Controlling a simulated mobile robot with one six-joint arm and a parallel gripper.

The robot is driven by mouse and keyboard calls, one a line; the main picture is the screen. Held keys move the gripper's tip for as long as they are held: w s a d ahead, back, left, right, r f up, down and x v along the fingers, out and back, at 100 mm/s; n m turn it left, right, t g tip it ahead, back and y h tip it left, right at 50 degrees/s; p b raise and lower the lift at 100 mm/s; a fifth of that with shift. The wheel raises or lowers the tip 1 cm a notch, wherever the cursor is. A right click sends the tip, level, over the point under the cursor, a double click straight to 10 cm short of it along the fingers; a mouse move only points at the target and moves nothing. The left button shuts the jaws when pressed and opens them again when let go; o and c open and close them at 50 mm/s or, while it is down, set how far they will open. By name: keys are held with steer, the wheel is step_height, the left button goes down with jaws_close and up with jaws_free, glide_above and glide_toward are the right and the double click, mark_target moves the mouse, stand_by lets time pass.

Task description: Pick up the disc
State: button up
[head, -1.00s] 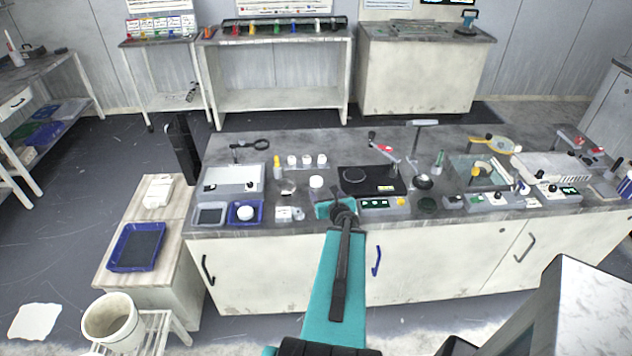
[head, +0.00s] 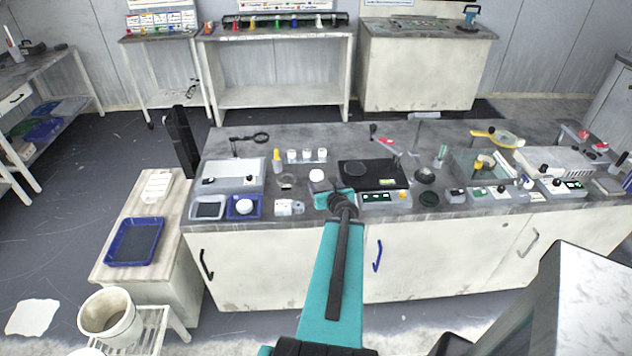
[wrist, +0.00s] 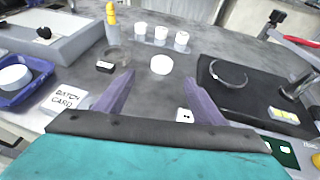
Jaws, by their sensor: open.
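A small white round disc (wrist: 161,64) lies on the grey bench top in the wrist view, just beyond and between my fingertips. It also shows in the head view (head: 317,175), just behind my gripper. A second white disc (wrist: 13,77) sits in a blue tray at the left; I cannot tell which of the two the task means. My gripper (wrist: 158,73) is open, its two purple fingers apart, with nothing held between them. In the head view, my teal gripper (head: 332,199) is over the front part of the bench, its fingers hard to make out.
Three white cylinders (wrist: 161,35) stand behind the disc, with a yellow-topped bottle (wrist: 111,20) and a clear ring dish to their left. A black plate with a round pad (wrist: 229,76) lies right. A batch card (wrist: 68,98) is at the left. Bare bench surrounds the disc.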

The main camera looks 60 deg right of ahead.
mark_target(317, 174)
steer(key=shift+b+x, duration=0.8)
steer(key=shift+b, duration=1.4)
steer(key=b+x, duration=0.3)
steer(key=b, duration=0.2)
steer(key=shift+w+d+f, duration=0.15)
steer(key=shift+w+d, duration=0.2)
steer(key=shift+d, duration=0.05)
steer(key=shift+w+d+f, duration=0.3)
steer(key=shift+w+d, duration=0.15)
steer(key=shift+w, duration=0.05)
steer(key=shift+w+d+f, duration=0.1)
steer(key=shift+s+x, duration=0.25)
steer(key=shift+x, duration=2.4)
